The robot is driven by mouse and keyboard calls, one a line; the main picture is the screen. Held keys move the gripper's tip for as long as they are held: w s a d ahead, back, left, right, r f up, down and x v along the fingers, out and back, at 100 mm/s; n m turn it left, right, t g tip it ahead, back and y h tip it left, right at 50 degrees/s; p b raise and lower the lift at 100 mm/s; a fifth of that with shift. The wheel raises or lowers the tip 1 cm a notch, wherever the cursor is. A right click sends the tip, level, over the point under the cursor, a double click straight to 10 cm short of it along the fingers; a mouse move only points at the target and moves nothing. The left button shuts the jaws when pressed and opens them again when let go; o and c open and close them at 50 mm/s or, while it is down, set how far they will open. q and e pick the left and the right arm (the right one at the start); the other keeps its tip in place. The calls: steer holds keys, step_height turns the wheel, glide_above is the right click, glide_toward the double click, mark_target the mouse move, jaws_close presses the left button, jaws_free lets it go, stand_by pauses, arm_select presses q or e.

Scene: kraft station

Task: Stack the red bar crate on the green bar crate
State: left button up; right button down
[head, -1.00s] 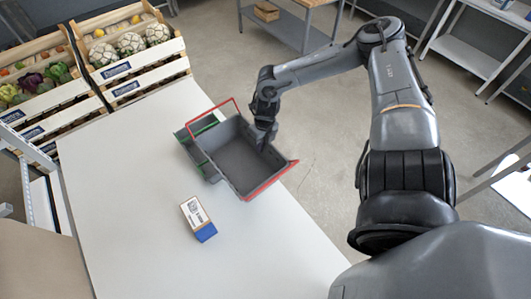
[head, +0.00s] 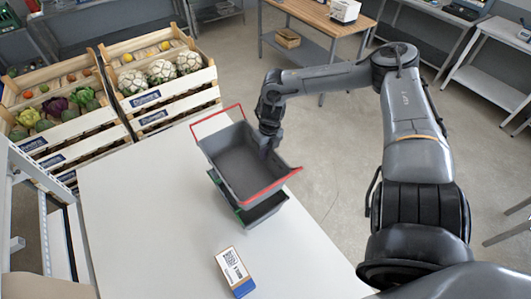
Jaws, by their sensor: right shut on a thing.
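The red bar crate (head: 272,187) is a grey, empty open box with a red bar at each end. My right gripper (head: 267,146) is shut on its right side wall. The green bar crate (head: 264,211) is a similar grey box on the white table, mostly hidden under the red bar crate. Its near end and part of a green bar show below. The red bar crate looks tilted and offset toward the back. I cannot tell whether the two crates touch. My left gripper is not in view.
A small blue and white box (head: 234,272) with a printed label lies on the white table (head: 140,215) in front of the crates. Wooden vegetable crates (head: 165,92) stand beyond the table at the back left. The table's left part is clear.

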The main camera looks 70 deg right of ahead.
mark_target(265, 162)
step_height(265, 162, down, 5)
steer(key=b, duration=0.4)
stand_by(0.8)
steer(key=shift+f+b, duration=0.4)
steer(key=shift+b, duration=0.25)
steer(key=c, duration=1.2)
jaws_free()
